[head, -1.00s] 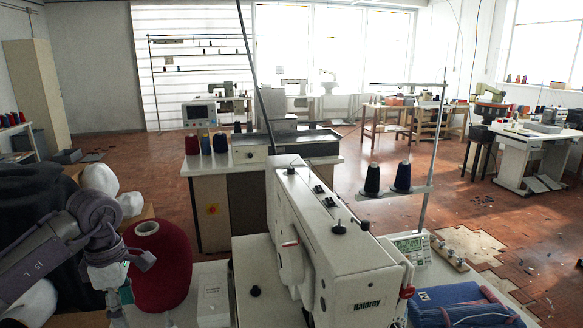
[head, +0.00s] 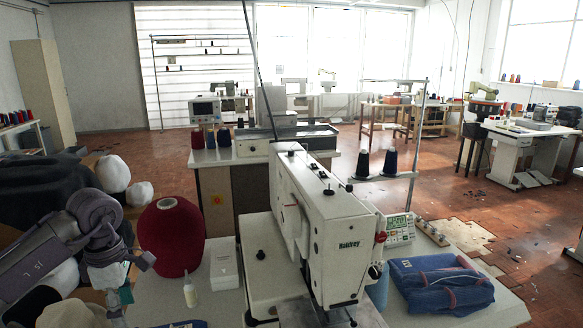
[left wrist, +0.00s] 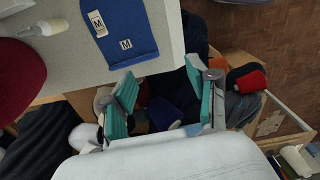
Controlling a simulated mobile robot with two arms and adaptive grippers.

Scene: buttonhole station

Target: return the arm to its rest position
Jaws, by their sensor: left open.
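My left arm comes in from the left in the head view, beside the large red yarn cone (head: 170,240). Its gripper (head: 118,300) hangs low, partly cut off by the bottom edge. In the left wrist view the gripper (left wrist: 162,97) has its two teal-padded fingers wide apart, with nothing between them. It is over a box area with dark cloth and several yarn cones, including a red one (left wrist: 251,82) and a dark blue one (left wrist: 164,113). My right gripper is not in view.
The white table holds a buttonhole machine (head: 335,230), a white box (head: 223,268), a small bottle (head: 190,292) and a folded blue garment (head: 440,283). A blue knit piece with M labels (left wrist: 145,40) lies near the table edge. Floor is open beyond.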

